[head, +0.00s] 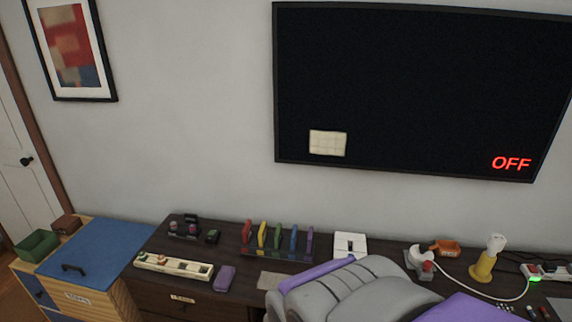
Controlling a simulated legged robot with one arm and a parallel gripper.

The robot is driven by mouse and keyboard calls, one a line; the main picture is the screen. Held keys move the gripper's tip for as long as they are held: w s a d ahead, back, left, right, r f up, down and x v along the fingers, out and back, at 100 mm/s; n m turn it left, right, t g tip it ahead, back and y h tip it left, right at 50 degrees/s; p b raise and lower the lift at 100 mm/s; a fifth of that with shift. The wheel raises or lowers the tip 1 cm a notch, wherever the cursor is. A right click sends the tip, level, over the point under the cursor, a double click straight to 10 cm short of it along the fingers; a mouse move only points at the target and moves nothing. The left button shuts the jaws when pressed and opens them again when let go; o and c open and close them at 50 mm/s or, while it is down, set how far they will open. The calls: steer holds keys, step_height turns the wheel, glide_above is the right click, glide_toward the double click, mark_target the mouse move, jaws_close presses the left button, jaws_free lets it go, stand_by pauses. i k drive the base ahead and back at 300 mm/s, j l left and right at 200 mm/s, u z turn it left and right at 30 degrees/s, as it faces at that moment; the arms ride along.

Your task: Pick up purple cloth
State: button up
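A small purple item (224,278), which looks like the folded purple cloth, lies on the dark wooden dresser near its front edge. It is right of a cream strip holding small round pieces. Its material is too small to tell for sure. Grey and purple parts of my own body fill the bottom centre and right of the view and hide part of the dresser. My gripper's fingers do not show, so its place relative to the purple item cannot be told.
The dresser (146,286) also bears the cream strip (174,266), a rack of coloured upright pieces (278,239), a white switch box (350,244), a yellow-based device (484,266) and a power strip (547,272). A blue-topped cabinet (96,246) stands left. A screen (420,90) hangs above.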

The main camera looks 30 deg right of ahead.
mark_target(223, 280)
steer(key=i, duration=1.05)
